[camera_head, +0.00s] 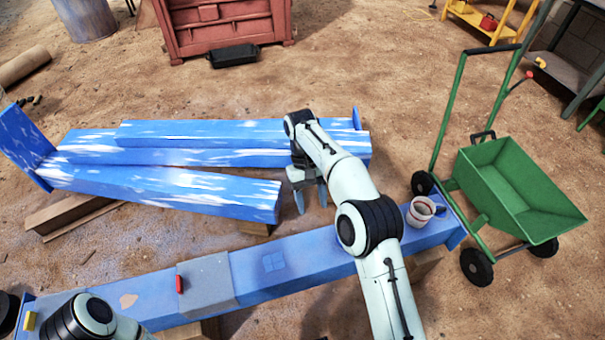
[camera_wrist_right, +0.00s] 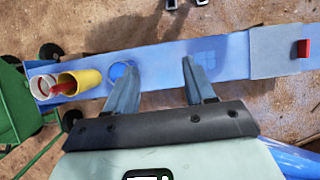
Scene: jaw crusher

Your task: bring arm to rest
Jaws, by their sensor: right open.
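My right arm reaches in from the lower right of the head view. Its gripper (camera_head: 311,198) hangs over the ground between the front blue beam (camera_head: 300,275) and the stacked blue beams. In the right wrist view the two fingers (camera_wrist_right: 156,88) stand wide apart with nothing between them, seen against the front beam. Part of my left arm (camera_head: 92,318) shows at the lower left of the head view; its gripper is out of frame.
A white mug (camera_head: 420,211) stands on the front beam's right end; a yellow cup (camera_wrist_right: 82,82) is beside it. Stacked blue beams (camera_head: 200,155) lie behind. A green wheelbarrow (camera_head: 520,190) is right.

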